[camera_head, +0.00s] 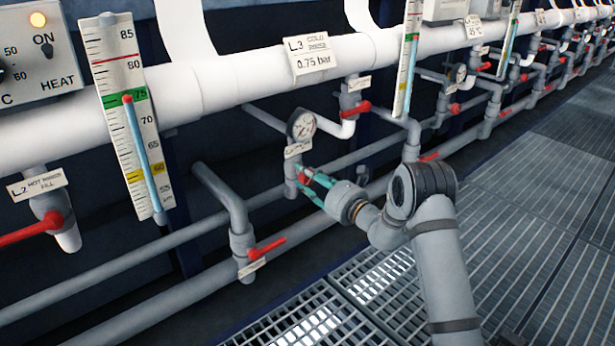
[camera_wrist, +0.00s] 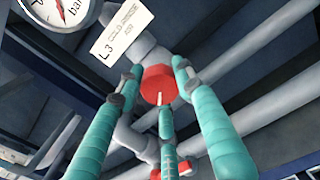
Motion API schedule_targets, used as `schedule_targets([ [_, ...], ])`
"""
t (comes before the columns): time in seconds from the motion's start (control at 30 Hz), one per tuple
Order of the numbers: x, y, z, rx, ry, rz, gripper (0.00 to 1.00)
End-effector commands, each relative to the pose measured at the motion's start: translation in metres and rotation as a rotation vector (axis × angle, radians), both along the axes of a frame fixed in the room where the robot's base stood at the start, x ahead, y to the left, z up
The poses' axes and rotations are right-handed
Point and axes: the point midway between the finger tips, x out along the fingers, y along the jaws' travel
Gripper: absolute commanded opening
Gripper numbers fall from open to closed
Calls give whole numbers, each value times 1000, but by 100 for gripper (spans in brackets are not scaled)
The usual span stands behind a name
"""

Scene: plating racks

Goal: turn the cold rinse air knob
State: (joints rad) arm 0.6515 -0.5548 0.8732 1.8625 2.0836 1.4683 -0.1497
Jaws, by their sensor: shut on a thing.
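The cold rinse air knob (camera_wrist: 157,88) is red with a white mark on its face. In the wrist view it sits between the teal fingers of my gripper (camera_wrist: 160,82), which are closed around it. A tag (camera_wrist: 122,28) starting with L3 hangs just above the knob; its small print is hard to read. In the head view my gripper (camera_head: 307,184) reaches in from the right to the grey pipe fitting below the gauge. The knob (camera_head: 303,177) shows there only as a small red patch, partly hidden by the fingers.
A round pressure gauge (camera_head: 302,124) stands just above the knob. Red-handled valves stand nearby, one at lower left (camera_head: 266,248) and one at upper right (camera_head: 357,109). Grey pipes run behind my gripper. A white main pipe (camera_head: 235,85) crosses above. Grating floor (camera_head: 525,240) lies open at the right.

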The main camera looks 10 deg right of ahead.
Motion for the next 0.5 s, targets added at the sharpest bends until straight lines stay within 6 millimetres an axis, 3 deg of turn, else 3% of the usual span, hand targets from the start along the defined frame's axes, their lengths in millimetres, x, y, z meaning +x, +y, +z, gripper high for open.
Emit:
schedule_targets([
  [0.5, 0, 0, 6, 304, 170, -1, 10],
])
